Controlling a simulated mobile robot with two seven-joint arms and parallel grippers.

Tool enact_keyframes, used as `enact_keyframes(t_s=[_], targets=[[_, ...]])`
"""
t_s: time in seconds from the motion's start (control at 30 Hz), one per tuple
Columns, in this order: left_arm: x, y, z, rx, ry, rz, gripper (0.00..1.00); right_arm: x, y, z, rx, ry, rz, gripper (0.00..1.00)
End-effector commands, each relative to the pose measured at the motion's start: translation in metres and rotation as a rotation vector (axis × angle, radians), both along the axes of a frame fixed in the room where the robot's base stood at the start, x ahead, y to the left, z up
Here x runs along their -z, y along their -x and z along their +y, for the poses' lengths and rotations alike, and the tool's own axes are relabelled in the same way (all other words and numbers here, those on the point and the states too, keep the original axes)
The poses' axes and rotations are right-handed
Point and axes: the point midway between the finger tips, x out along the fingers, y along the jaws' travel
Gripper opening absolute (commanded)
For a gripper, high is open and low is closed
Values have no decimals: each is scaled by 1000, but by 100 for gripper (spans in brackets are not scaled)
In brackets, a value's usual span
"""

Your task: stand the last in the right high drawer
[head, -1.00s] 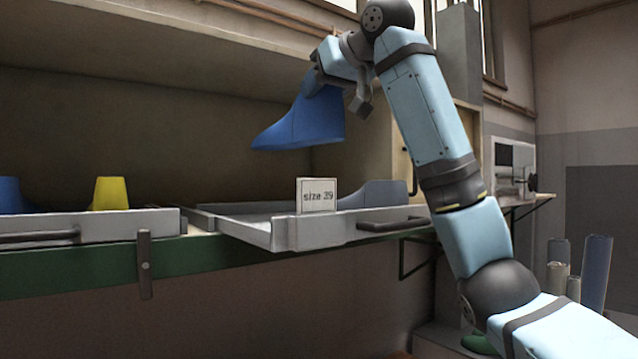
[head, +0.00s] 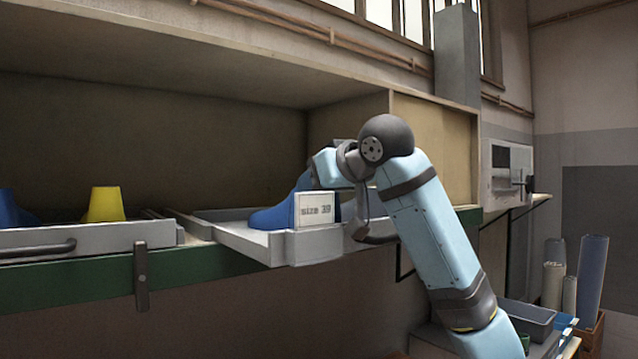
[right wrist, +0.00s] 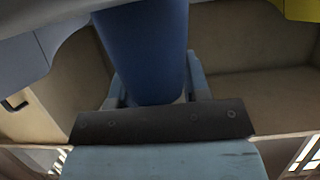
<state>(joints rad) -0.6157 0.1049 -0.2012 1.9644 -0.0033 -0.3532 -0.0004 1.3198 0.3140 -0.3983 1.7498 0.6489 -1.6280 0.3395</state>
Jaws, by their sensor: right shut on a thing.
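The blue last (head: 274,215) is in the right high drawer (head: 250,240), behind the "size 39" card (head: 315,210). It looks upright, toe to the left; the card and drawer front hide its base, so I cannot tell whether it touches the drawer floor. My right gripper (head: 318,172) is shut on its upper part. The right wrist view shows the blue last (right wrist: 145,45) between the fingers of my right gripper (right wrist: 158,90). My left gripper is not in view.
A left drawer (head: 95,236) holds a yellow last (head: 104,204) and another blue last (head: 8,208). A green rail (head: 80,280) runs below the drawers. The shelf's wooden side (head: 432,145) stands close behind my right arm. Trays and rolls stand at lower right.

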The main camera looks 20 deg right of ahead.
Motion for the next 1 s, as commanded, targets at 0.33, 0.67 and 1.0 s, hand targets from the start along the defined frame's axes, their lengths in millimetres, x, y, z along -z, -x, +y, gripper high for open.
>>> enact_keyframes(t_s=[0.33,0.67,1.0], targets=[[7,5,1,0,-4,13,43,2,1,0,0,-2,-5,0],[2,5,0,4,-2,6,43,2,0,0,0,0,-1,69],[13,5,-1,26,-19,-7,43,-12,31,-11,1,-1,-6,69]])
